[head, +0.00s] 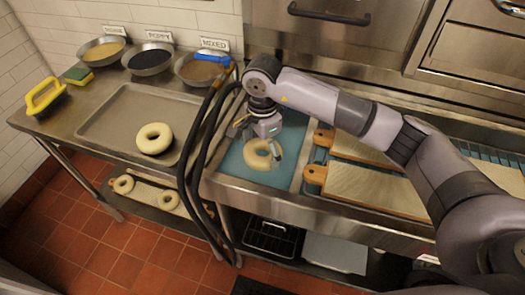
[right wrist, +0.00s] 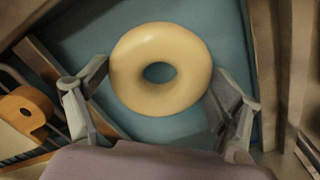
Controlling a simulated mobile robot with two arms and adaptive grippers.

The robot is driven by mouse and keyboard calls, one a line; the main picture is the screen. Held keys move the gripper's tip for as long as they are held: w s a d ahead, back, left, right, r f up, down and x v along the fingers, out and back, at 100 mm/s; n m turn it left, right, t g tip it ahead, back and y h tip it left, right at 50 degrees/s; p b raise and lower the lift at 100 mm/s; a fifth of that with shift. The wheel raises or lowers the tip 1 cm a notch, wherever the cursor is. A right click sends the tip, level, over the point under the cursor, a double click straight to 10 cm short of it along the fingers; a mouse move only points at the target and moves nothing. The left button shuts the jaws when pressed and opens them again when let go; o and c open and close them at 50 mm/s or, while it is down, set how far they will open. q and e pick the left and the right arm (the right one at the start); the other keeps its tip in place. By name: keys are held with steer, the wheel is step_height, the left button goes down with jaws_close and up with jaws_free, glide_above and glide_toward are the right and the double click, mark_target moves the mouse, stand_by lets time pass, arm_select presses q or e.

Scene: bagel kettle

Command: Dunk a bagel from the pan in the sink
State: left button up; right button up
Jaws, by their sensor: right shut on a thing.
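A pale bagel (head: 252,161) is between the fingers of my right gripper (head: 261,139), over the blue water of the sink (head: 290,148). In the right wrist view the bagel (right wrist: 130,75) lies flat, its hole facing the camera, with one finger of the gripper (right wrist: 158,105) at each side. I cannot tell whether it touches the water. Another bagel (head: 153,149) lies on the pan (head: 110,128) at the left. My left gripper is not in view.
Wooden boards with orange ends (head: 372,186) lie right of the sink water. Black hoses (head: 186,170) hang between pan and sink. Three bowls stand behind the pan, with a sponge (head: 78,74) and a yellow-handled tool (head: 42,95) at the left. Two bagels rest on a lower shelf.

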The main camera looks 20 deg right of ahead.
step_height(320, 180, up, 8)
steer(key=p, duration=0.3)
steer(key=shift+f, duration=0.2)
